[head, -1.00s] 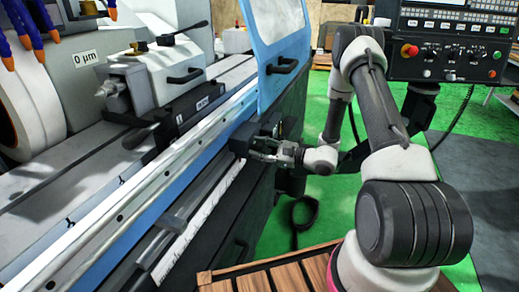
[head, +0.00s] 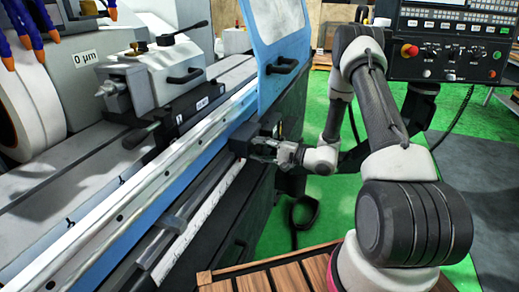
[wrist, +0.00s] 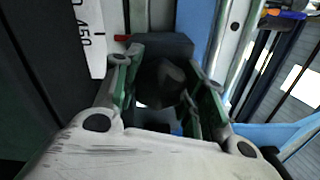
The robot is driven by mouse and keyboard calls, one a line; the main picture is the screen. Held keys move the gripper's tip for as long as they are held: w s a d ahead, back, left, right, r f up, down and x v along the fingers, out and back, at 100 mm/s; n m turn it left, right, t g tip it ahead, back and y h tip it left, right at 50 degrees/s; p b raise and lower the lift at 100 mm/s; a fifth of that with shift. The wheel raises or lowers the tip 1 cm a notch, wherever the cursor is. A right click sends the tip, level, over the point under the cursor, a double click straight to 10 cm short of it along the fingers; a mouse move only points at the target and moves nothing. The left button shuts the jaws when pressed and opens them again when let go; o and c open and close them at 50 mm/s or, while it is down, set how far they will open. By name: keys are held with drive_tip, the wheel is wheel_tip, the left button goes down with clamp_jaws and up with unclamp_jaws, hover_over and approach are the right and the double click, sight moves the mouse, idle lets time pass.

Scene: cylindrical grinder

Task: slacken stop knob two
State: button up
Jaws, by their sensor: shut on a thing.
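The stop knob, a dark rounded knob (wrist: 162,82), sits between the fingers of my gripper (wrist: 165,90) in the wrist view. It is in front of a dark stop block (wrist: 165,45) beside the scale. My gripper is shut on the knob, with one finger on each side. In the head view my gripper (head: 262,147) is at the front of the machine, by the dark block (head: 240,142) at the end of the scale rail. The knob itself is hidden there by the gripper. I cannot read any number on the knob.
A white ruled scale (head: 185,240) runs along the machine front; it also shows in the wrist view (wrist: 90,35). The blue door (head: 275,50) with a black handle stands just above my gripper. A wooden slatted top (head: 270,275) is at the lower front. A control panel (head: 445,45) is at right.

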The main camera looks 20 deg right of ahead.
drive_tip(key=shift+n, duration=0.3)
drive_tip(key=o, duration=1)
drive_tip(key=shift+o, duration=0.2)
drive_tip(key=v, duration=1.2)
